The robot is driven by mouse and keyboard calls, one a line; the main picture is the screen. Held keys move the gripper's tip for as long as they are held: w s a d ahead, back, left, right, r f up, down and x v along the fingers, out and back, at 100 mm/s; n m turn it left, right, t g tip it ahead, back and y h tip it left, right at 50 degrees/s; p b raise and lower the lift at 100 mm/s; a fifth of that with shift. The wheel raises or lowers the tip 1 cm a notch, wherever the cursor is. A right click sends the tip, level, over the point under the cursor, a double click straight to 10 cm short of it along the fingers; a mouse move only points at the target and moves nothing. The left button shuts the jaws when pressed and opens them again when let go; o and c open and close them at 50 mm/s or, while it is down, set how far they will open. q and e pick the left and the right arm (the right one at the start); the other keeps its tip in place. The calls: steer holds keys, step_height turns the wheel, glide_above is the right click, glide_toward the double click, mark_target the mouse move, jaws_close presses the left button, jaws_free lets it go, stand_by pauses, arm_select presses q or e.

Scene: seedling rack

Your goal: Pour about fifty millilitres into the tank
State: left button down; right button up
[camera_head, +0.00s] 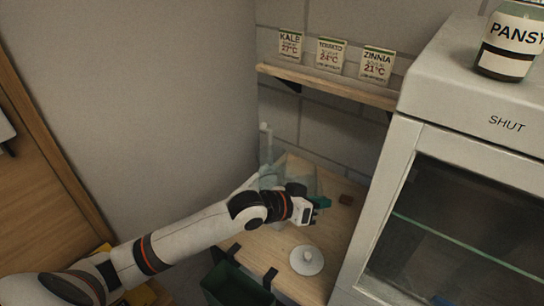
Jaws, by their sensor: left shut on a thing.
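My left gripper (312,208) is over the wooden bench in the corner, shut on a small dark teal thing (322,201). The gripper hides part of this thing, and I cannot tell what it is. A clear, see-through container (301,168), perhaps the tank, stands just behind the gripper; my arm covers its lower part. I cannot make out any liquid level. A round white lid-like disc with a knob (308,261) lies on the bench in front of the gripper. My right gripper is not in view.
A white cabinet (460,150) marked SHUT stands at the right, with a PANSY jar (509,42) on top. A wall shelf (325,84) holds KALE, TOMATO and ZINNIA cards. A dark green bin (232,284) hangs at the bench front.

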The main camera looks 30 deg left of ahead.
arm_select(q)
step_height(320, 180, down, 6)
steer(key=s+d+m+t+y+b, duration=0.1)
steer(key=d+m, duration=0.1)
steer(key=shift+s+m+y, duration=0.15)
steer(key=shift+m+y, duration=0.25)
